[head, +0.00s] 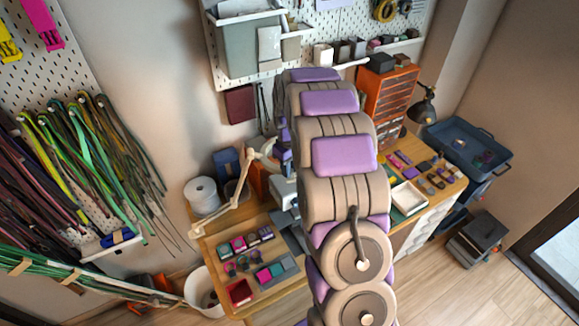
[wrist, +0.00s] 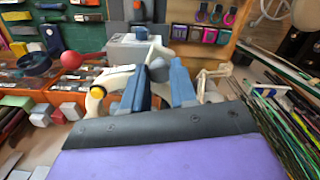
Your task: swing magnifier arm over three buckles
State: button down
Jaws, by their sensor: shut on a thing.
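The cream jointed magnifier arm (head: 236,205) rises from the left side of the bench in the head view and bends toward the area behind my arm. In the wrist view, my gripper (wrist: 159,88) has its two blue fingers closed around a pale part of the magnifier with a grey knob (wrist: 158,70). A cream curved piece (wrist: 95,103) with a yellow knob lies left of the fingers. Three small ring-like pieces, likely the buckles (wrist: 215,15), lie at the top of the wrist view; they appear as small dark pieces (head: 243,264) in the head view. My arm hides the gripper in the head view.
A white spool (head: 202,196) stands at the bench's left back. A grey tray (head: 279,275) with coloured blocks lies at the front. An orange drawer unit (head: 388,92) and a black lamp (head: 424,110) are at the right back. Cords hang on the left wall.

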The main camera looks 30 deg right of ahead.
jog(key=shift+s, duration=0.1)
jog(key=s+a+m+b, duration=0.4)
jog(key=s+a+m, duration=0.3)
jog(key=s+a, duration=0.9)
jog(key=shift+s+a, duration=0.25)
jog(key=shift+a, duration=1.7)
jog(key=shift+r, duration=0.1)
jog(key=c, duration=0.9)
grip_release()
notch_tip(320, 180, up, 17)
jog(key=shift+r, duration=0.1)
